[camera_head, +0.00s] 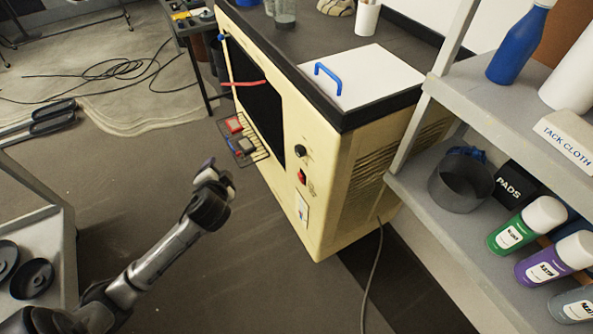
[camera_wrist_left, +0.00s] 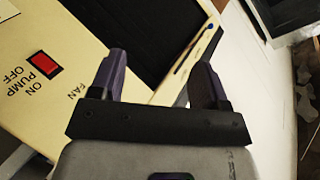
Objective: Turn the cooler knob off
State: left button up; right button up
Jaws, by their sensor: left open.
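The cooler (camera_head: 325,215) is a cream box with a dark top, standing right of centre in the head view. Its black round knob (camera_head: 300,151) sits on the front panel above a red rocker switch (camera_head: 301,177). In the left wrist view the red switch (camera_wrist_left: 43,63) is lettered ON, PUMP and OFF, with FAN beside it; I cannot make out the knob there. My left gripper (camera_head: 217,172) is in front of the cooler, left of the knob and apart from it. Its two fingers (camera_wrist_left: 160,72) are spread with nothing between them.
A wire shelf (camera_head: 250,156) with small red and grey items juts from the cooler's front opening. Grey shelving (camera_head: 410,185) with bottles and cans stands close on the right. A cable (camera_head: 374,270) runs down to the floor. The floor before the cooler is clear.

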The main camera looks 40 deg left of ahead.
pick_arm(q)
jog(key=w+a+r+m+t+y+b, duration=0.2)
jog(key=w+a+m+t, duration=0.2)
jog(key=a+m+t, duration=0.15)
jog(key=m+t+h, duration=0.1)
jog(key=m+h, duration=1.8)
jog(key=m, duration=1.6)
send_near(297, 151)
jog(key=x, duration=0.8)
jog(key=shift+f, duration=0.1)
jog(key=shift+b+x, duration=0.4)
jog(key=shift+x, duration=0.6)
pick_arm(e)
jog(key=shift+d+f, duration=0.15)
jog(key=shift+f, duration=2.55)
pick_arm(q)
jog(key=shift+a, duration=0.1)
